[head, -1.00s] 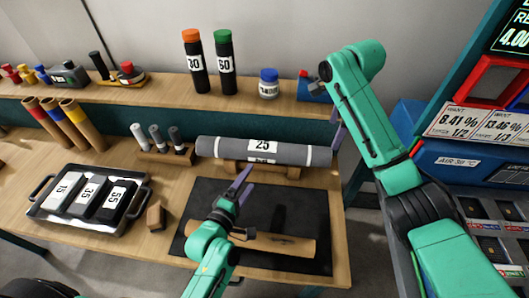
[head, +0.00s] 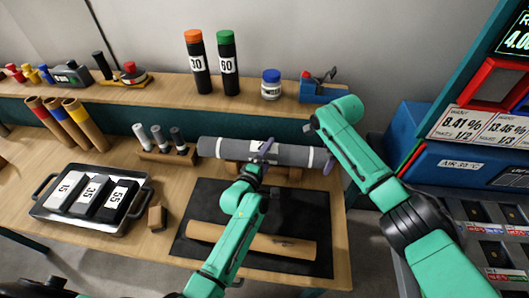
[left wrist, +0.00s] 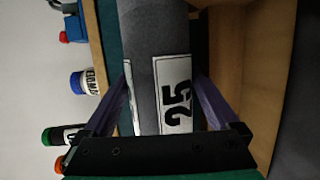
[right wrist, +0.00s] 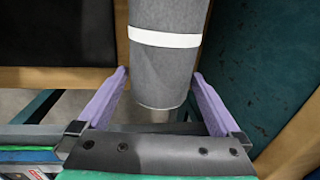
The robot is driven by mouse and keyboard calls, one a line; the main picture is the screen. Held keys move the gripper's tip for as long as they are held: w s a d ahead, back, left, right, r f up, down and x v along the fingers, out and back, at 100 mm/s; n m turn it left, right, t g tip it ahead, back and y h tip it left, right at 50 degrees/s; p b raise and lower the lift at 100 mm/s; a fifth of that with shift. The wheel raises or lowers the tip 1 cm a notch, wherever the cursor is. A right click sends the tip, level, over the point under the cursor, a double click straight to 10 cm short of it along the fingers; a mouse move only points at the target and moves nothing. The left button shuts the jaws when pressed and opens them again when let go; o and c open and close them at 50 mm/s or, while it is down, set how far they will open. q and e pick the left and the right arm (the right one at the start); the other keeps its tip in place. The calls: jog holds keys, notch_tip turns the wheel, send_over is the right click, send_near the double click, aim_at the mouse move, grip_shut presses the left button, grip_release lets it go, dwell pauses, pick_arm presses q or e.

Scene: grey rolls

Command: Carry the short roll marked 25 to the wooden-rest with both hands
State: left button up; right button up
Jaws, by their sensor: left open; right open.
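The grey roll (head: 220,148) lies across the wooden rest (head: 232,168) at the back of the table. Its white label with 25 shows in the left wrist view (left wrist: 175,95). My left gripper (head: 262,150) is open at the label, its fingers on either side of the roll. My right gripper (head: 329,160) is open at the roll's right end. In the right wrist view the roll's end with its white band (right wrist: 165,38) lies between the open fingers (right wrist: 160,95). Whether the fingers touch the roll cannot be told.
A brown cardboard tube (head: 250,240) lies on the black mat (head: 305,205) in front. A tray (head: 42,210) with marked blocks and a small wooden block (head: 157,217) are at left. Small rolls (head: 158,135) stand in a holder left of the roll. Bottles and a jar (head: 271,84) stand on the shelf.

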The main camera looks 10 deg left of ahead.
pick_arm(q)
jog(key=shift+w+d, duration=0.1)
jog(key=shift+w, duration=0.4)
pick_arm(e)
jog(key=shift+w+f, duration=0.1)
jog(key=shift+f, duration=0.35)
pick_arm(q)
jog(key=shift+s, duration=0.1)
jog(key=c, duration=0.3)
pick_arm(e)
jog(key=c, duration=0.3)
pick_arm(q)
grip_shut()
pick_arm(e)
grip_shut()
jog(key=shift+r, duration=0.1)
pick_arm(q)
jog(key=shift+r, duration=0.15)
pick_arm(e)
jog(key=shift+r, duration=0.1)
